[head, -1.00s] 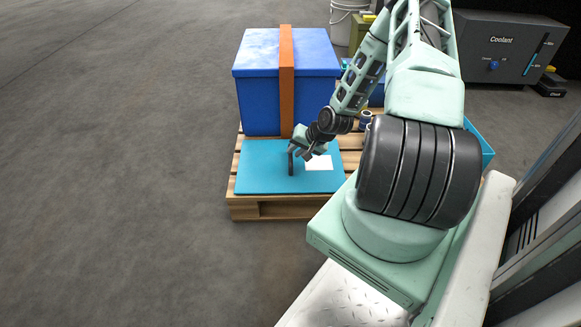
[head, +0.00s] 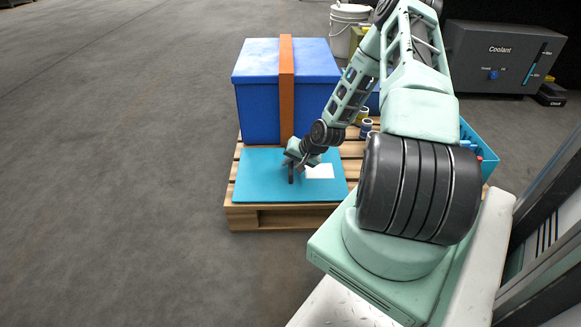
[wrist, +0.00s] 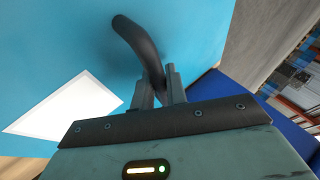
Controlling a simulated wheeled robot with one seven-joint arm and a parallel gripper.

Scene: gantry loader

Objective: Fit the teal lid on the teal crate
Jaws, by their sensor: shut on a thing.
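The flat teal lid (head: 255,182) lies level at the front of the wooden pallet, with a white label on its right part. It fills much of the wrist view (wrist: 60,45). My gripper (head: 291,168) is shut on the lid's dark upright handle (wrist: 135,42); the fingers (wrist: 160,88) close around one end of it in the wrist view. I cannot tell whether the lid touches the pallet or is slightly raised. The teal crate (head: 490,167) shows at the right, open-topped with red and blue items inside, and mostly hidden behind my arm.
A large blue box (head: 258,105) with an orange strap stands just behind the lid on the pallet (head: 245,217). Small cylinders (head: 366,127) stand on the pallet to the right. A white bucket (head: 346,30) and grey coolant unit (head: 500,60) are behind. Floor at left is clear.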

